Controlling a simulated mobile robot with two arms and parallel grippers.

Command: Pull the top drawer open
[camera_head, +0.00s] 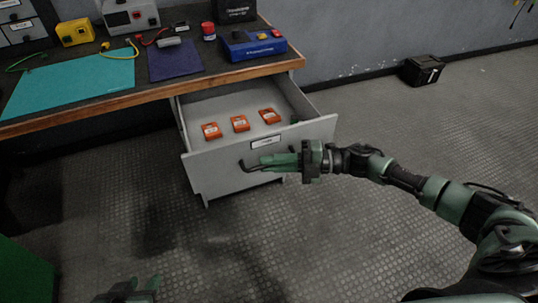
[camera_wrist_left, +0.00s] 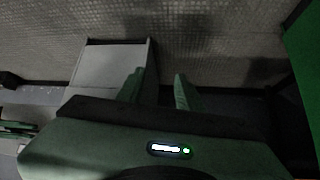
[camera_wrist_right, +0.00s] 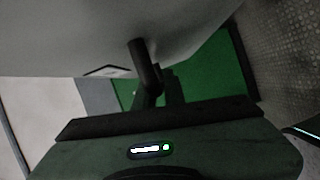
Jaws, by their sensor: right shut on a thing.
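The grey top drawer (camera_head: 215,174) under the workbench stands pulled out, with its inside showing. Three orange items (camera_head: 240,123) lie in it. Its front has a label (camera_head: 266,142) and a dark bar handle (camera_head: 246,164). My right gripper (camera_head: 272,161) is at the drawer front and shut on the handle. In the right wrist view the dark handle (camera_wrist_right: 145,68) runs between the fingers, partly hidden by them. My left gripper (camera_wrist_left: 157,88) is open and empty, low at the bottom of the head view, away from the drawer.
The workbench (camera_head: 150,92) has a wooden edge and carries a teal mat (camera_head: 70,88), a dark blue mat (camera_head: 175,62), a blue box (camera_head: 252,46) and a yellow box (camera_head: 75,32). A black case (camera_head: 422,70) sits on the floor by the wall. The patterned floor in front is clear.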

